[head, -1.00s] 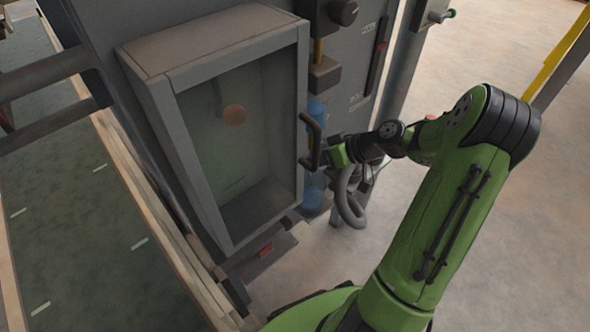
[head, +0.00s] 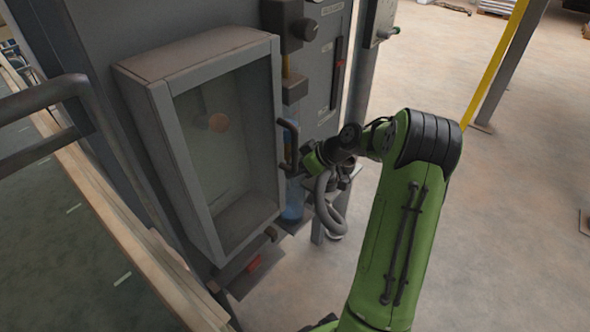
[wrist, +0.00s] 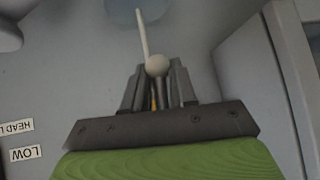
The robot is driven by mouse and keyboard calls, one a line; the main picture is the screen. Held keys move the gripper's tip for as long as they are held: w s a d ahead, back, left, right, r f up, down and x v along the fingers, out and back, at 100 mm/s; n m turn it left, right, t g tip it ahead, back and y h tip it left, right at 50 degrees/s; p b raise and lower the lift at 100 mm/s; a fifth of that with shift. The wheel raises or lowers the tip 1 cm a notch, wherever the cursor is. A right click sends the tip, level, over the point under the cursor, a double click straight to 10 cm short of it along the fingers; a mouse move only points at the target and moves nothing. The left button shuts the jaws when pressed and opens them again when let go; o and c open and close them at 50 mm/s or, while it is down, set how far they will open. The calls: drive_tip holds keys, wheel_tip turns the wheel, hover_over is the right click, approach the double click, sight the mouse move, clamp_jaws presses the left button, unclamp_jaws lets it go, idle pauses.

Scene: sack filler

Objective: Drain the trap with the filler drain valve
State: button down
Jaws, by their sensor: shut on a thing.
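My gripper (head: 303,162) is at the right side of the window box, beside a blue see-through cylinder (head: 292,200). In the wrist view, my gripper (wrist: 157,84) is shut around the base of a pale ball knob (wrist: 157,66). A thin pale rod (wrist: 143,32) runs from the knob toward a bluish round part (wrist: 138,10) at the top edge. The knob and rod look like a valve lever, but no name shows on them. The jaws hide what lies below the knob. In the head view the held part is too small to make out.
The grey window box (head: 158,125) stands left of my gripper, with a dark handle (head: 287,150) close by. A grey hose (head: 325,205) hangs below my wrist. A red part (head: 253,264) sits under the box. A dark rail (head: 45,95) is at left. Open floor (head: 500,230) lies right.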

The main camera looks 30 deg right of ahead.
drive_tip(key=c, duration=0.9)
unclamp_jaws()
drive_tip(key=shift+c, duration=0.2)
drive_tip(key=p+v, duration=0.5)
drive_tip(key=v, duration=1)
drive_tip(key=shift+s+d+r, duration=0.15)
drive_tip(key=shift+s+r, duration=0.1)
drive_tip(key=shift+s, duration=0.05)
